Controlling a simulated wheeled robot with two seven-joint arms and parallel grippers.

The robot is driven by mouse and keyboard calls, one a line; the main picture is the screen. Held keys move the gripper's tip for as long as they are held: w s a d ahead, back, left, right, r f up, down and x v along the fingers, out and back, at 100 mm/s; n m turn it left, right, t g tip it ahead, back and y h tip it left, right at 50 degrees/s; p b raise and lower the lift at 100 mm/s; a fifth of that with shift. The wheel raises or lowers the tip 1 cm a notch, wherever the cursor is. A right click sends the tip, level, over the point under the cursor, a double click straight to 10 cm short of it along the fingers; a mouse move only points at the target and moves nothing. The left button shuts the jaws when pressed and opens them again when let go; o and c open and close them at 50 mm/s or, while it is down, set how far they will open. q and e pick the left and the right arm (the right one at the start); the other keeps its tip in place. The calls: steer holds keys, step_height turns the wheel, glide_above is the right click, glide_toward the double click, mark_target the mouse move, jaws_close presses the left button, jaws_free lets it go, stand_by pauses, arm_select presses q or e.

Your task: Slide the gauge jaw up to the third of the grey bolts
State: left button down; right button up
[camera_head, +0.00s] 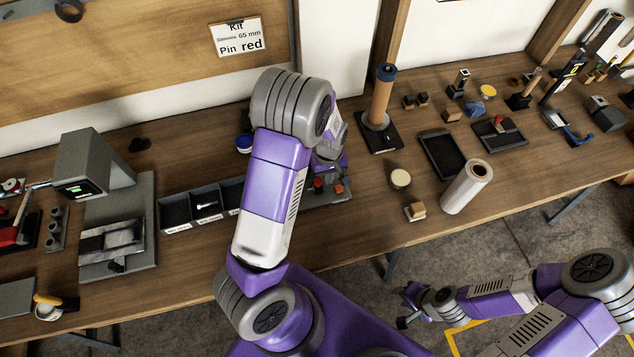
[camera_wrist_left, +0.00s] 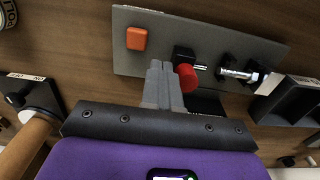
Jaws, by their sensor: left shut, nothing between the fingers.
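The gauge plate (camera_wrist_left: 215,35) is grey and fills the upper part of the left wrist view. It carries an orange button (camera_wrist_left: 137,38), a black jaw block with a red knob (camera_wrist_left: 187,77), and a silver bolt (camera_wrist_left: 238,73) lying between black supports. My left gripper (camera_wrist_left: 160,72) is shut and empty, its fingertips just left of the red knob; contact cannot be told. In the head view my left arm partly hides the gauge, whose red knob (camera_head: 318,184) shows. Another bolt (camera_head: 207,205) lies in a tray compartment. My right gripper (camera_head: 408,306) hangs off the table's front; its finger gap is unclear.
A compartment tray (camera_head: 176,213) stands left of my left arm and shows at the wrist view's right. A grey device with a screen (camera_head: 95,165) stands further left. A wood post (camera_head: 381,95), a dark tray (camera_head: 442,155) and a white roll (camera_head: 467,186) stand to the right.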

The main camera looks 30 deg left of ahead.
mark_target(318, 179)
arm_select(q)
steer(key=shift+s+a, duration=1.1)
steer(key=shift+s, duration=0.2)
stand_by(0.5)
steer(key=shift+w+d, duration=0.1)
steer(key=shift+w, duration=0.05)
steer(key=shift+w+d, duration=0.3)
steer(key=shift+w, duration=0.05)
step_height(318, 179, up, 8)
steer(key=p, duration=0.7)
steer(key=shift+r+p, duration=0.1)
steer(key=shift+p, duration=0.2)
steer(key=shift+s, duration=0.1)
